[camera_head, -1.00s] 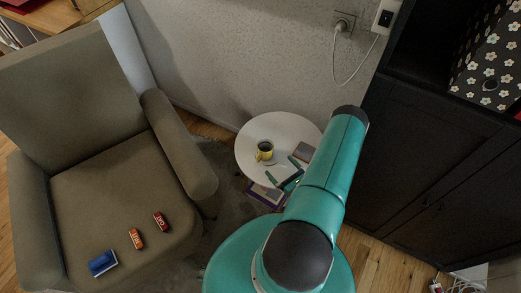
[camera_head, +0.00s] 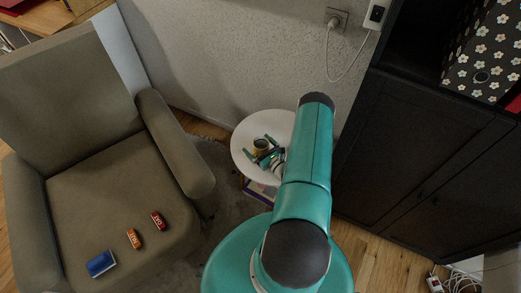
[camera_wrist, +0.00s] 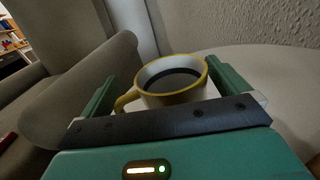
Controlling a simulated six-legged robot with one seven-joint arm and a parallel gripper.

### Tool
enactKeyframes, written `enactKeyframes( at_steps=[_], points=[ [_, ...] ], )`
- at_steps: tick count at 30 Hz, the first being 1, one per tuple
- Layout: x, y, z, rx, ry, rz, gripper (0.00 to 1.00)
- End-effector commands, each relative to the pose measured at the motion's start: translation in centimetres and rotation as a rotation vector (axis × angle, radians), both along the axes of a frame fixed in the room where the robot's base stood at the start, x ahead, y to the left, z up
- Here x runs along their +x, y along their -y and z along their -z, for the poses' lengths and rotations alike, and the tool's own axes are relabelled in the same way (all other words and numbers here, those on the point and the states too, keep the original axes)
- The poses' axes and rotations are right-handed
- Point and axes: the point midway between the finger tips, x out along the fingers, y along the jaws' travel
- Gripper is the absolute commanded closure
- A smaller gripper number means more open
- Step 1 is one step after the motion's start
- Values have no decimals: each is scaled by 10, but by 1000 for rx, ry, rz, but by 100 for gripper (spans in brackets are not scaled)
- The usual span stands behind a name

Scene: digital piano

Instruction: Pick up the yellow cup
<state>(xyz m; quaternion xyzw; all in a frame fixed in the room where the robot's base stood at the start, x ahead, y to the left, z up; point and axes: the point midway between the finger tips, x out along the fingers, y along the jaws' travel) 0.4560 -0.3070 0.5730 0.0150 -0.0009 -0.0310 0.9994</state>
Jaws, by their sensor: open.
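The yellow cup (camera_head: 260,146) stands upright on the small round white table (camera_head: 243,128). In the wrist view the cup (camera_wrist: 192,96) has a white inside, a dark drink in it and its handle to the left. My gripper (camera_head: 260,152) is open at the cup. In the wrist view one finger of my gripper (camera_wrist: 165,85) is on each side of the cup, with gaps between cup and fingers. The lower part of the cup is hidden behind the gripper's front edge.
A grey-brown armchair (camera_head: 90,170) stands left of the table, with a blue item (camera_head: 101,263), an orange item (camera_head: 134,238) and a red item (camera_head: 158,221) on its seat. A dark cabinet (camera_head: 420,160) stands on the right. The wall (camera_head: 240,60) is close behind the table.

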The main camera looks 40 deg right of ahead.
Motion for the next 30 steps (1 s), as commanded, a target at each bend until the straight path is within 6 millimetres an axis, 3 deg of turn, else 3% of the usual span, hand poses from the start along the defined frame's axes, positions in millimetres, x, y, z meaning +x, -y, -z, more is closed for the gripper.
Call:
enactKeyframes(
  at_steps=[5,9,11,23,30],
  points=[
    [0,0,0,0,0,0,2],
    [-1,0,0,0,0,0,29],
    [-1,0,0,0,0,0,38],
    [-1,0,-6,0,0,1,38],
    [-4,-1,-36,1,0,3,38]
  ],
)
